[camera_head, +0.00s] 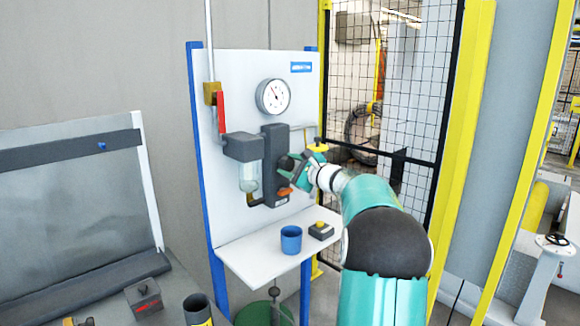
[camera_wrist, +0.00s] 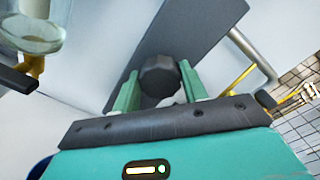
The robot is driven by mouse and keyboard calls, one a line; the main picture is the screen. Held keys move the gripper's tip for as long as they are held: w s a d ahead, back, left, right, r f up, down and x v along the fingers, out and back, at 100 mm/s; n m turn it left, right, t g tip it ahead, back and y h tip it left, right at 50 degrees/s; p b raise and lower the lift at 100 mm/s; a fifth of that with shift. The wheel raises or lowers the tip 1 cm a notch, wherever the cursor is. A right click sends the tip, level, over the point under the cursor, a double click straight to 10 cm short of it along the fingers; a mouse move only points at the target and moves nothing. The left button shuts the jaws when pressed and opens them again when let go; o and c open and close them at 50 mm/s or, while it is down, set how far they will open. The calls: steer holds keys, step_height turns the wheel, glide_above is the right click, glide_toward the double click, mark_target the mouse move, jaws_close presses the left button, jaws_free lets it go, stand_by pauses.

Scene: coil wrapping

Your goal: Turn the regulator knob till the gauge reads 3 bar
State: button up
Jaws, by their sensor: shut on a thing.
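The round white gauge (camera_head: 273,96) is at the top of the board; its needle points to the upper left, and its numbers are too small to read. The dark regulator body (camera_head: 275,150) stands below the gauge. The black regulator knob (camera_wrist: 159,76) sits between the two green fingers of my gripper (camera_wrist: 160,86) in the wrist view. In the head view my gripper (camera_head: 289,172) is at the front of the regulator, shut on the knob, which is partly hidden by the fingers.
A filter bowl (camera_head: 248,178) hangs left of the regulator. A red valve handle (camera_head: 221,112) is on the pipe at left. A mesh fence (camera_head: 395,80) is behind at right.

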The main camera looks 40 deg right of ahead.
steer(key=o, duration=1)
steer(key=shift+s, duration=0.1)
steer(key=s, duration=1.3)
steer(key=shift+s+d+r, duration=0.15)
steer(key=shift+s+d, duration=0.15)
steer(key=shift+d, duration=0.05)
